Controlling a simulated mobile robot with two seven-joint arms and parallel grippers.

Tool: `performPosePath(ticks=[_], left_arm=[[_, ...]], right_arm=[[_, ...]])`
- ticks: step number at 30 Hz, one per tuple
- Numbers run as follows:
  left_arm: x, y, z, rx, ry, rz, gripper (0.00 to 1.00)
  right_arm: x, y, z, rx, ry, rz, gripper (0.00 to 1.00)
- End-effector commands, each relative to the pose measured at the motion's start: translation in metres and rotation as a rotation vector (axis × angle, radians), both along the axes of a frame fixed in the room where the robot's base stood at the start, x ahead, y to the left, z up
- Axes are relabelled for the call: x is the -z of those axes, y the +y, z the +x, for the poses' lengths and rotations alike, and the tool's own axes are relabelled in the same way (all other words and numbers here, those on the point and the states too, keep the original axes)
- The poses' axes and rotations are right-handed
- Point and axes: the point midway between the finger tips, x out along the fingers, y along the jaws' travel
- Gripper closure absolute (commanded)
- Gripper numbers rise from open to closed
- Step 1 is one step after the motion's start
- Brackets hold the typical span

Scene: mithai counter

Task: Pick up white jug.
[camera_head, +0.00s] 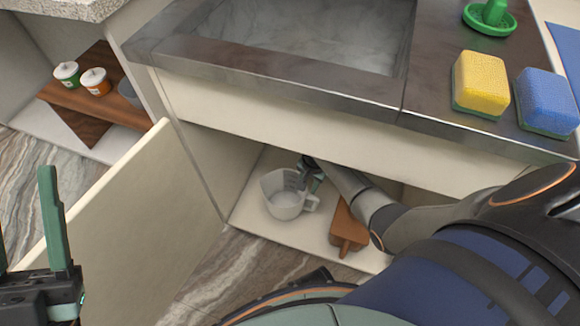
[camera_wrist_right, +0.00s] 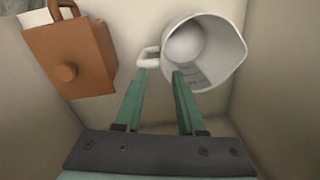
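The white jug (camera_head: 283,196) stands upright on the floor of the open cabinet under the sink. In the right wrist view the jug (camera_wrist_right: 212,50) is at the upper right, its handle (camera_wrist_right: 149,58) toward the left. My right gripper (camera_wrist_right: 159,75) is open. Its green fingers point at the jug, with the handle near the left fingertip; I cannot tell whether they touch. In the head view my right gripper (camera_head: 309,178) reaches into the cabinet behind the jug's handle and is partly hidden. My left gripper (camera_head: 27,225) is at the left edge, open and empty.
A brown wooden box (camera_head: 345,229) stands right of the jug, close to my right arm. The open cabinet door (camera_head: 125,215) is at the left. The counter edge (camera_head: 270,78) overhangs the cabinet. Sponges (camera_head: 481,82) sit on the counter.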

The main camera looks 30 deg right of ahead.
Motion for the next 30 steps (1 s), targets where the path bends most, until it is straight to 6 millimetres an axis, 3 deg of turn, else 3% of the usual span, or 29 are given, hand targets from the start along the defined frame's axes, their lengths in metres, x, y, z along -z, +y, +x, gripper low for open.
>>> performPosePath(ticks=[12, 23, 30], left_arm=[[0.046, -0.004, 0.000, 0.044, 0.028, -0.029, 0.50], [0.060, -0.006, 0.001, 0.047, 0.038, -0.025, 0.50], [0.087, -0.008, 0.001, 0.040, 0.039, -0.005, 0.50]], right_arm=[[0.060, 0.002, 0.005, 0.006, 0.004, 0.002, 0.61], [0.077, 0.003, 0.007, 0.005, 0.003, 0.002, 0.61], [0.104, 0.005, 0.010, 0.005, 0.004, 0.002, 0.61]])
